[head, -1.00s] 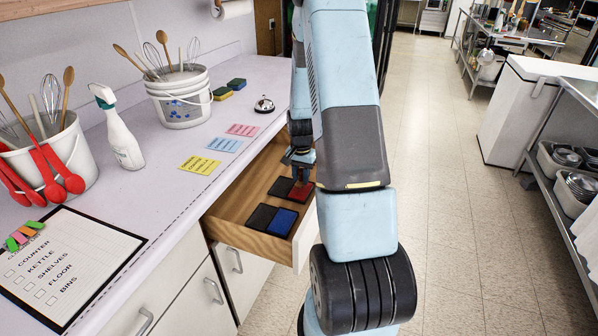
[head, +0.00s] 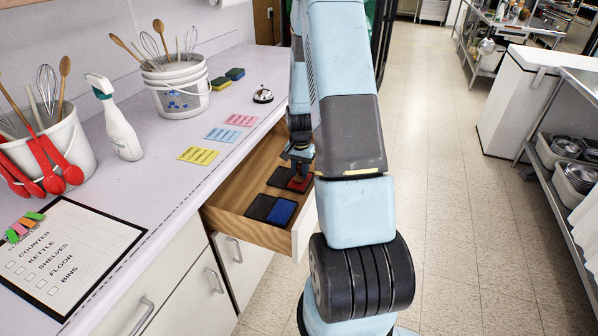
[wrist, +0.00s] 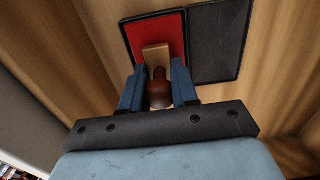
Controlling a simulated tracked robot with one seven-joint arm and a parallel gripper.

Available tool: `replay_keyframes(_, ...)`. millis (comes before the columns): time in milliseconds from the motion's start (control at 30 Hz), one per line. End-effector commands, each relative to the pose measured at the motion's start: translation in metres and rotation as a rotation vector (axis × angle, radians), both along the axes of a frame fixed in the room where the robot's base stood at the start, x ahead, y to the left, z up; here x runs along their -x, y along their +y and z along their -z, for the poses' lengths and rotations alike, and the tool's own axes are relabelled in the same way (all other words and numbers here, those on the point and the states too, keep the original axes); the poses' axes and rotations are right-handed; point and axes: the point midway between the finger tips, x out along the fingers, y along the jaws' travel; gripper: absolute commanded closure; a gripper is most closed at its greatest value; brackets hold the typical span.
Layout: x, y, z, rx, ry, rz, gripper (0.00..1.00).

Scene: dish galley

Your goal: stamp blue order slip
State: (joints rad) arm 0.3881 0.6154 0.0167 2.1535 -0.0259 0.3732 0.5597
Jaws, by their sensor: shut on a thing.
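The blue order slip (head: 222,134) lies flat on the counter between the yellow slip (head: 198,156) and the pink slip (head: 241,120). My gripper (head: 300,158) is down in the open drawer, to the right of and below the slips. It is shut on a stamp with a round brown handle (wrist: 160,92) and a wooden block (wrist: 157,56). The block is over the red ink pad (wrist: 140,37); I cannot tell for sure whether it touches. The stamp's face is hidden.
The drawer (head: 238,229) stands open below the counter. Black pad lids (head: 260,206) lie beside the pads. A bell (head: 263,96), sponges (head: 219,83), a spray bottle (head: 122,135), utensil buckets (head: 181,100) and a checklist (head: 64,255) stand or lie on the counter. Bare counter surrounds the slips.

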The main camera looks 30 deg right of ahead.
Motion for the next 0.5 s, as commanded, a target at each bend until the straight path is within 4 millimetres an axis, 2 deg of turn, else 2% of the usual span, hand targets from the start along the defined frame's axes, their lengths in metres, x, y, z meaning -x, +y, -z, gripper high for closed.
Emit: replay_keyframes(500,-0.0002,0.0007,0.0038,-0.001,0.001,-0.001,0.9)
